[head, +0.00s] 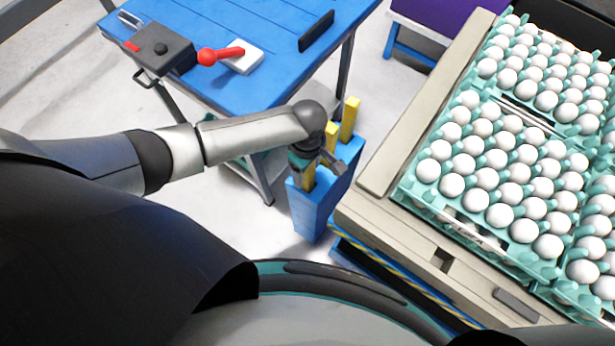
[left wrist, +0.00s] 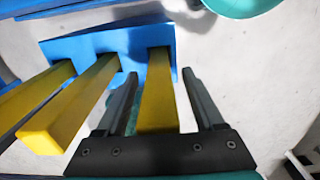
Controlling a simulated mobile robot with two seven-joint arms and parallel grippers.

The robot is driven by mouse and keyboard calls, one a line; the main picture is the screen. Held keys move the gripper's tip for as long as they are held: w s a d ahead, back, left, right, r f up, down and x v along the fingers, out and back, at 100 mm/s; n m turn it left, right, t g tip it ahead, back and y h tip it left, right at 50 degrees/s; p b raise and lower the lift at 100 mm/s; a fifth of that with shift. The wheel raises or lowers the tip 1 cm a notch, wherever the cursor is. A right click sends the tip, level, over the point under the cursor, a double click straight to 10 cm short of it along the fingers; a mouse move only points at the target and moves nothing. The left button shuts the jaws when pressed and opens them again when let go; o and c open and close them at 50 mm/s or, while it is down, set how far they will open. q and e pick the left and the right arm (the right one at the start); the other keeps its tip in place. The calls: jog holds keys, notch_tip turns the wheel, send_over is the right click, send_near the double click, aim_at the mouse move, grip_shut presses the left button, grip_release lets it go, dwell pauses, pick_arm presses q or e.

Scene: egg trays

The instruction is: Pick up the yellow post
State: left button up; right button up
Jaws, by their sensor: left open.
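Three yellow posts stand upright in a blue box-shaped holder (head: 311,207). In the head view the far post (head: 349,118) and the middle post (head: 331,136) rise clear of the holder, and the near post (head: 308,179) is partly hidden by my left gripper (head: 322,166). In the left wrist view the near post (left wrist: 158,88) lies between the two open fingers of my left gripper (left wrist: 160,90), with gaps visible on both sides. The middle post (left wrist: 72,104) and far post (left wrist: 28,98) are to the left of the fingers. The holder's top (left wrist: 108,42) shows behind. My right gripper is not visible.
A blue table (head: 270,90) behind holds a black box (head: 163,48), a red-knobbed lever (head: 222,54) and a dark upright plate (head: 316,31). A conveyor frame (head: 425,100) with teal egg trays (head: 408,184) stands close right of the holder. Pale floor is open to the left.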

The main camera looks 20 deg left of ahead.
pick_arm(q)
jog(key=shift+f, duration=0.2)
grip_shut()
dwell(0.5)
